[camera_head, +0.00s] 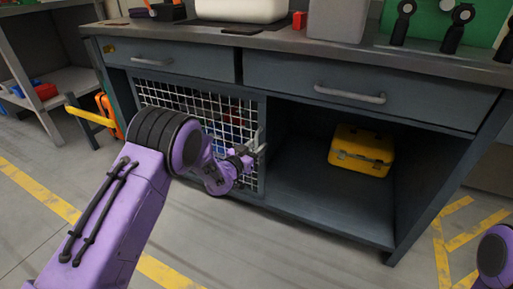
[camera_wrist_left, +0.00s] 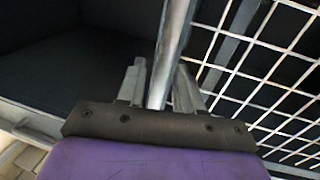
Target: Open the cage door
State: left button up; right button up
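The cage door (camera_head: 222,115) is a white wire grid in a dark frame, in the lower left of the grey workbench. It looks closed in the head view. My left gripper (camera_head: 252,156) is at the door's right edge in the head view. In the left wrist view its two fingers (camera_wrist_left: 160,84) stand close on either side of the bar and appear shut on it. My right gripper is out of view; only part of my right arm shows at the lower right.
Right of the door is an open compartment with a yellow case (camera_head: 361,150). Drawers with handles (camera_head: 349,94) are above. Boxes and tools stand on the worktop (camera_head: 270,42). A shelf (camera_head: 62,92) is at the left. The floor in front is clear, with yellow lines.

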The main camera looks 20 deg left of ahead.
pick_arm(q)
jog(key=p+v, duration=0.3)
jog(key=v, duration=0.7)
jog(key=shift+s, duration=0.25)
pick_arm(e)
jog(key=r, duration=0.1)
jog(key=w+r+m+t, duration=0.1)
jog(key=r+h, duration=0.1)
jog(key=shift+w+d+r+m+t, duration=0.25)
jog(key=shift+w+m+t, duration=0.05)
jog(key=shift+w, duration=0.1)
pick_arm(q)
jog(key=shift+a, duration=0.1)
